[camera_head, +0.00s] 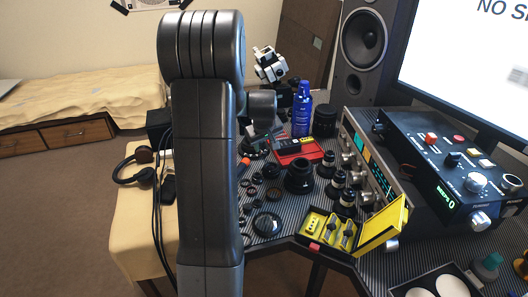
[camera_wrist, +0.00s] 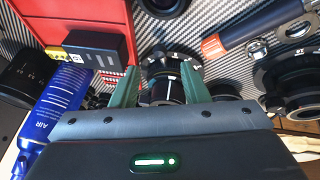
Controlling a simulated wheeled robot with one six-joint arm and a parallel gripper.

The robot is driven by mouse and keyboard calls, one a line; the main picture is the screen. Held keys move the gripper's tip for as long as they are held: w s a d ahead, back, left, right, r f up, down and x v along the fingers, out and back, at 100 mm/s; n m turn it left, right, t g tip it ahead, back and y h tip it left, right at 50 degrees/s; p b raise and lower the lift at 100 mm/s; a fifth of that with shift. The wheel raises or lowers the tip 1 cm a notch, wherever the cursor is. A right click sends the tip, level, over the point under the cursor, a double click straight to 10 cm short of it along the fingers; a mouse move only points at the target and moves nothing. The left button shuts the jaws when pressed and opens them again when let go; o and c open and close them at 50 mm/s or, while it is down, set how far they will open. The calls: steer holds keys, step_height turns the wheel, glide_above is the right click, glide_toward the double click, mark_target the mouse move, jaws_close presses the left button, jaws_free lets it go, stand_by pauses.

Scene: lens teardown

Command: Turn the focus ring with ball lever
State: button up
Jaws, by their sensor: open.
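My gripper (camera_wrist: 160,88) is open, with its two green fingers pointing away over the striped mat. Between and just beyond the fingertips in the wrist view is a dark lens part with a white line on its barrel (camera_wrist: 161,92). A black ring with white scale marks (camera_wrist: 186,66) lies at its far side and looks like the focus ring. The fingers are on either side of the part; I cannot tell whether they touch it. No ball lever can be made out. In the head view my arm hides much of this area.
A blue air bottle (camera_wrist: 55,115) stands left, beside a red tray (camera_wrist: 85,25) with a black-and-yellow box (camera_wrist: 98,48). In the head view, a yellow case (camera_head: 375,236) lies open in front, and several loose rings and lenses crowd the mat.

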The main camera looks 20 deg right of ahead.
mark_target(264, 153)
steer(key=x, duration=0.5)
steer(key=shift+w+f, duration=0.2)
steer(key=shift+f, duration=0.15)
steer(key=shift+c, duration=0.2)
jaws_close()
